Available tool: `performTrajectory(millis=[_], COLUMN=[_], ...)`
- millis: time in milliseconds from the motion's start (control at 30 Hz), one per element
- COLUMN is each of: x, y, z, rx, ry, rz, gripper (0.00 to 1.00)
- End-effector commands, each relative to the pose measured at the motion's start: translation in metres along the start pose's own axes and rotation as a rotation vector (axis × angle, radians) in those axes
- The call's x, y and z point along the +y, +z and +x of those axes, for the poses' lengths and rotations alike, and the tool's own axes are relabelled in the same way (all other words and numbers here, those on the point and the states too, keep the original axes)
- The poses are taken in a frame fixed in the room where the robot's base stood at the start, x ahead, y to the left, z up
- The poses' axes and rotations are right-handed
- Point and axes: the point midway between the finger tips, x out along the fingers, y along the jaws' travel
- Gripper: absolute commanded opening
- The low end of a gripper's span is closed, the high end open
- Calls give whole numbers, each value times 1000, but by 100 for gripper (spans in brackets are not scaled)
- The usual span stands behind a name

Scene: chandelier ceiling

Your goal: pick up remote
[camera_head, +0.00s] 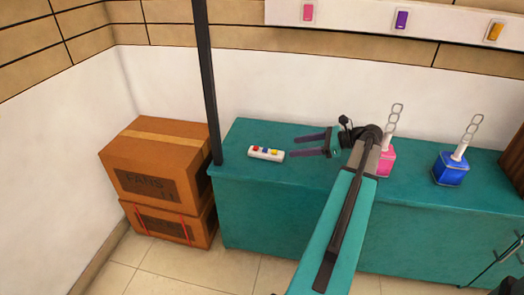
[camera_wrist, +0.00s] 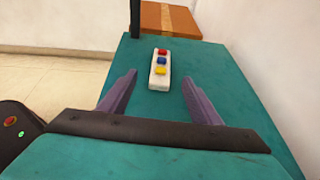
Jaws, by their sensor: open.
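The remote (camera_head: 266,154) is a small white bar with red, blue and yellow buttons. It lies flat on the teal cabinet top near its left end. In the wrist view the remote (camera_wrist: 160,70) lies ahead of my fingers, roughly centred between them. My gripper (camera_head: 309,145) is open and empty, with its two purple fingers pointing left toward the remote. In the wrist view my gripper (camera_wrist: 160,92) shows both fingers spread apart, on either side of the remote's line. The fingertips appear short of the remote and do not touch it.
A pink bottle (camera_head: 385,160) and a blue bottle (camera_head: 451,168) stand on the teal cabinet (camera_head: 330,195) to the right. A dark post (camera_head: 207,85) rises at the cabinet's left end. Stacked cardboard boxes (camera_head: 160,165) stand left of it. A white wall is behind.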

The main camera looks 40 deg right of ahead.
Motion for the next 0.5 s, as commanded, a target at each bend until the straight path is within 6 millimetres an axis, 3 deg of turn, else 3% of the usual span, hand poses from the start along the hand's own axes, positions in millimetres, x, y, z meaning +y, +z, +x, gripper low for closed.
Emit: performTrajectory(millis=[500], x=[-1], y=[-2], z=[2], rx=[0], ry=[-4], rz=[2], gripper=[58])
